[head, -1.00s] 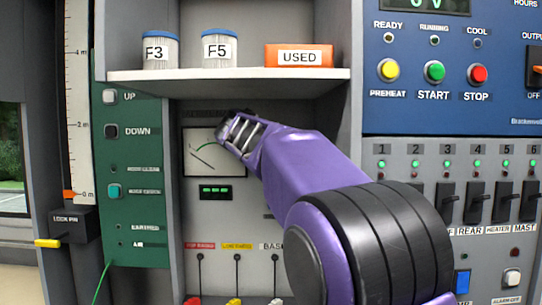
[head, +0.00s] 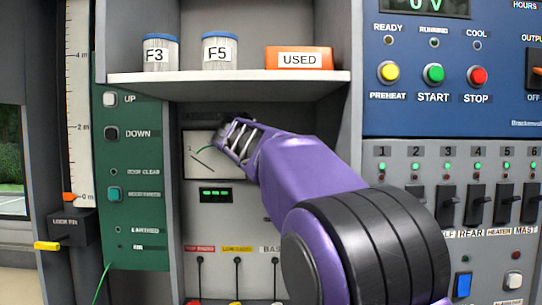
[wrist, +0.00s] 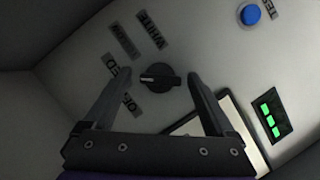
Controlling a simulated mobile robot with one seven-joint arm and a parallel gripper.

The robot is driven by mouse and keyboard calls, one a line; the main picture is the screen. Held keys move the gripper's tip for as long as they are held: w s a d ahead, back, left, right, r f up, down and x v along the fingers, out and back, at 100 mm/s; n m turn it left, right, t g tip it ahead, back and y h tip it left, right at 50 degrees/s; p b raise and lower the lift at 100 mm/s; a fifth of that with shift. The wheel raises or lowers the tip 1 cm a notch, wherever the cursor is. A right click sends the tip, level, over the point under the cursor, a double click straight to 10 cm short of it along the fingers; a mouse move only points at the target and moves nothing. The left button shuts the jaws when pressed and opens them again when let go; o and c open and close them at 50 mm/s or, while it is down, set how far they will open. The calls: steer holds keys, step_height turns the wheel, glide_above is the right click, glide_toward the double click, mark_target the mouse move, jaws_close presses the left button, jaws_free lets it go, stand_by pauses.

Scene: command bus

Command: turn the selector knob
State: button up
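The selector knob (wrist: 160,77) is a round black knob with a pale pointer mark toward its left side in the wrist view, on a light grey panel. Tilted dark labels, one reading WHITE (wrist: 151,30), sit around its upper left. My gripper (wrist: 160,82) is open, with one finger on each side of the knob and a gap at both sides. I cannot tell how far the tips are from the panel. In the head view my gripper (head: 233,135) is in front of the panel under the shelf, and the knob cannot be made out there.
A shelf (head: 140,77) with two jars and an orange USED box is just above my gripper. A meter (head: 201,166) and green-lit display (head: 215,194) are close by. The wrist view shows a blue button (wrist: 250,14). Side walls enclose the recess.

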steer(key=shift+s, duration=0.1)
steer(key=b+v, duration=0.1)
steer(key=v, duration=1.6)
steer(key=shift+b, duration=0.4)
steer(key=shift+a+r, duration=0.1)
